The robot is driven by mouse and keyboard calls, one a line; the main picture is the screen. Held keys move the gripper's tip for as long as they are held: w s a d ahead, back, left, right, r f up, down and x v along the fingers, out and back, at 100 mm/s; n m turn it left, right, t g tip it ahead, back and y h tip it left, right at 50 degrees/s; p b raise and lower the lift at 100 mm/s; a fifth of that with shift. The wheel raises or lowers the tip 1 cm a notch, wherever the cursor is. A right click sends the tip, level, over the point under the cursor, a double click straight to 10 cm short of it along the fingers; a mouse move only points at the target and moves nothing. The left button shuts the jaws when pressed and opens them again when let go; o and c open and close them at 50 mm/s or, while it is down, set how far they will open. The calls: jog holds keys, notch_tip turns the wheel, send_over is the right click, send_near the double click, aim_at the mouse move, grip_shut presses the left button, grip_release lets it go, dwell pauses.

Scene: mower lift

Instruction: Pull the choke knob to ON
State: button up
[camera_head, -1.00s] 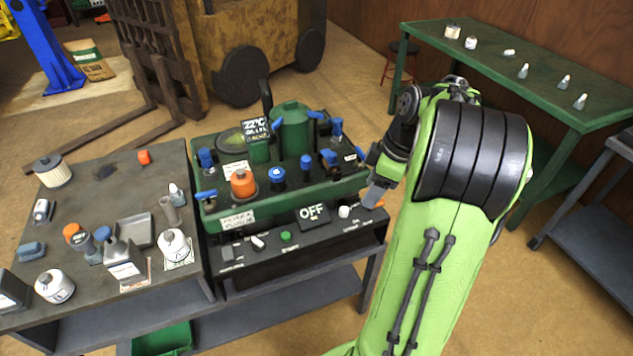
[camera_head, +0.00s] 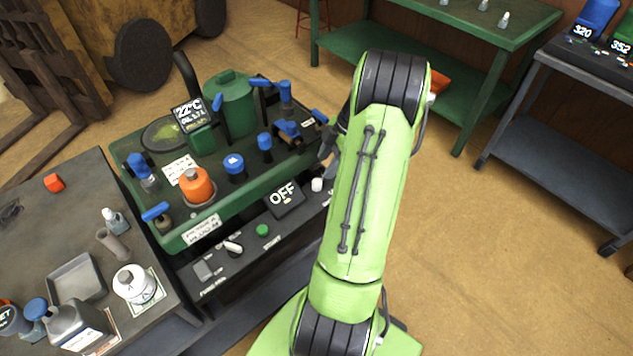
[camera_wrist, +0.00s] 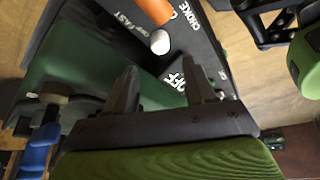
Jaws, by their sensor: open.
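The wrist view shows a panel with the word CHOKE printed beside an orange knob (camera_wrist: 153,9), cut off by the top edge. A white knob (camera_wrist: 160,42) sits just below it near the FAST mark; it also shows in the head view (camera_head: 317,184). My gripper (camera_wrist: 159,68) is open and empty, its two fingers pointing toward the white knob, with the orange knob beyond. I see no contact with either knob. In the head view my arm hides the orange knob and most of the gripper.
The green mower deck (camera_head: 190,232) carries blue-handled valves and an orange cap (camera_head: 197,187) close to the panel. An OFF display (camera_head: 283,196) and a green button (camera_head: 262,230) share the panel. Open floor lies to the right, before a grey cart (camera_head: 545,150).

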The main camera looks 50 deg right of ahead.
aim_at(316, 182)
jog(key=b+x, duration=0.1)
jog(key=x, duration=0.6)
jog(key=shift+f+b, duration=0.1)
jog(key=shift+b, duration=0.25)
jog(key=shift+c, duration=0.3)
grip_shut()
